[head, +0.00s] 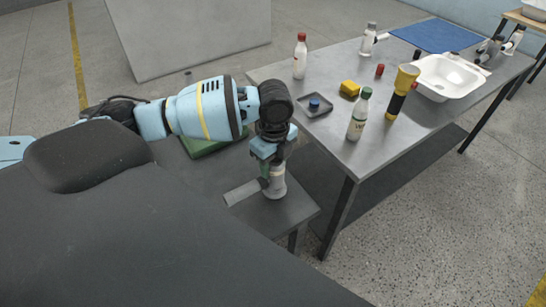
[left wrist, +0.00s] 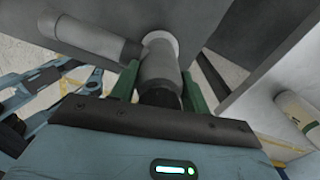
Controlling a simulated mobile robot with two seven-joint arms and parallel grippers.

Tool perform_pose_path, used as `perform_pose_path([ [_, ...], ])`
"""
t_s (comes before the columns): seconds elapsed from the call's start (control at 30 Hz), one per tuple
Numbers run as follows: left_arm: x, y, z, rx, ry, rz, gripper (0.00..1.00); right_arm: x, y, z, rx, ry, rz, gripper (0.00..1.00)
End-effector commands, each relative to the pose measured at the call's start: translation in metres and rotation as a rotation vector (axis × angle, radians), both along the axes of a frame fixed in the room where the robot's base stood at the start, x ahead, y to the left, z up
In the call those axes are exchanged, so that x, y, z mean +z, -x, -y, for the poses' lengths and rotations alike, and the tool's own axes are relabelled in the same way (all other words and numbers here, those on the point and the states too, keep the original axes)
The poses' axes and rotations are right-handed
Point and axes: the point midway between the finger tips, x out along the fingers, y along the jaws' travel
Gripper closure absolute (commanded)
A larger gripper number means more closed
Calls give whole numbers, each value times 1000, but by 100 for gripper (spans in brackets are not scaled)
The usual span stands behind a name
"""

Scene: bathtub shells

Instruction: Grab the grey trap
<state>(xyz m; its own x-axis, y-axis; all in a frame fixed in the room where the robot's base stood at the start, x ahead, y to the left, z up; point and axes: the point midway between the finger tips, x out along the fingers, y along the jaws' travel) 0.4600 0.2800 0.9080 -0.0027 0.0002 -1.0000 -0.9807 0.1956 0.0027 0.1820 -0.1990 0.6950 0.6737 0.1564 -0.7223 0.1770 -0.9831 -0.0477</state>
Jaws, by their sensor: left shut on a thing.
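The grey trap (head: 278,188) stands at the near end of a low dark table, below my left gripper (head: 268,166). It has an upright round body and a side pipe pointing left in the head view. In the left wrist view the trap (left wrist: 160,62) shows its body and side pipe between the two green fingers of my left gripper (left wrist: 160,92). The gripper is shut on the trap. I cannot tell whether the trap touches the tabletop. My right gripper is not in view.
A green thing (head: 208,147) lies under my left arm.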

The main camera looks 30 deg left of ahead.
Motion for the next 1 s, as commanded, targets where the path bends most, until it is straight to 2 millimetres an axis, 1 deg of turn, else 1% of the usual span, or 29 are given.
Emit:
perform_pose_path([
  [0.03,4,12,9,-6,3,5,94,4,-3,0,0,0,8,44],
  [0.1,6,27,20,-7,2,5,94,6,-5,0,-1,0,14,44],
  [0.3,10,67,48,-4,3,5,94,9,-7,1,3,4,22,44],
  [0.5,12,91,66,-1,1,3,94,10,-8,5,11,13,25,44],
  [0.7,13,102,73,1,1,3,94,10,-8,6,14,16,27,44],
  [1.0,13,103,74,1,1,3,94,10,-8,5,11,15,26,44],
])
